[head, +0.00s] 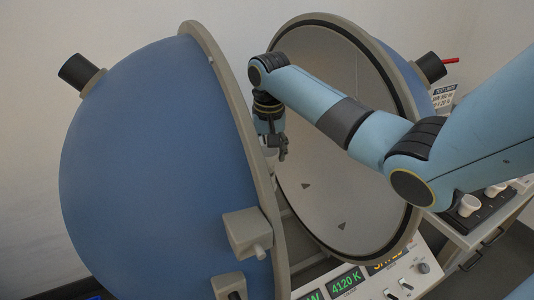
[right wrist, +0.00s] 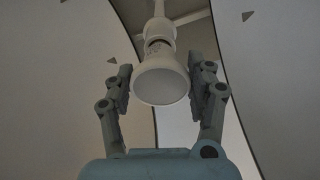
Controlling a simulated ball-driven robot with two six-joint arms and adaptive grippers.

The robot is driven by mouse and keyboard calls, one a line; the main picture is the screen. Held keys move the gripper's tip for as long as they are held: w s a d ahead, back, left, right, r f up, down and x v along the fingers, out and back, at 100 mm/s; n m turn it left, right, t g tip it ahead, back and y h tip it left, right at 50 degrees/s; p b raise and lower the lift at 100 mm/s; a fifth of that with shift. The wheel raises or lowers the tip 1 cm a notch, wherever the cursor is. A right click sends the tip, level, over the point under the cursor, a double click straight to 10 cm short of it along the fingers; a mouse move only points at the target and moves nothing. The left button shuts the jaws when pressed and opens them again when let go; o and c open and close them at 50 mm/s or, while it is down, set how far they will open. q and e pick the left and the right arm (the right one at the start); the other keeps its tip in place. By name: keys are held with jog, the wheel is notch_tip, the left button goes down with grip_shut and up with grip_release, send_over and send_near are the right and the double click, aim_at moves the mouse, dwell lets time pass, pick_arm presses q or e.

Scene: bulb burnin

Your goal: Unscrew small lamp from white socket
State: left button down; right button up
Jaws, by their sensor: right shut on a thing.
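The small lamp (right wrist: 161,80) is a white reflector bulb, seen face-on in the right wrist view. Its narrow neck runs up into the white socket (right wrist: 159,30) on a white post. My right gripper (right wrist: 161,85) has one finger on each side of the lamp's wide rim and is shut on it. In the head view my right gripper (head: 272,143) reaches down into the gap between the two sphere halves; the lamp there is mostly hidden behind the left half's rim and the fingers. My left gripper is not in view.
An open sphere has a blue left half (head: 150,160) and a right half with a pale inside (head: 335,110). A panel with a green "4120 K" display (head: 346,284) stands below. White lamps (head: 469,205) stand in dark holders at the right. The sphere rims leave a narrow gap.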

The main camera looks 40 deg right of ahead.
jog(key=n, duration=0.3)
jog(key=shift+d+r+n, duration=0.1)
jog(key=shift+d+n, duration=0.05)
jog(key=shift+n, duration=0.25)
jog(key=n+y, duration=0.1)
jog(key=n, duration=0.4)
jog(key=shift+w+d+n, duration=0.1)
jog(key=shift+n, duration=0.2)
jog(key=n, duration=0.3)
jog(key=shift+n, duration=0.3)
jog(key=n, duration=0.4)
jog(key=shift+n+y, duration=0.3)
jog(key=shift+y, duration=0.1)
jog(key=o, duration=1)
jog(key=shift+o, duration=0.2)
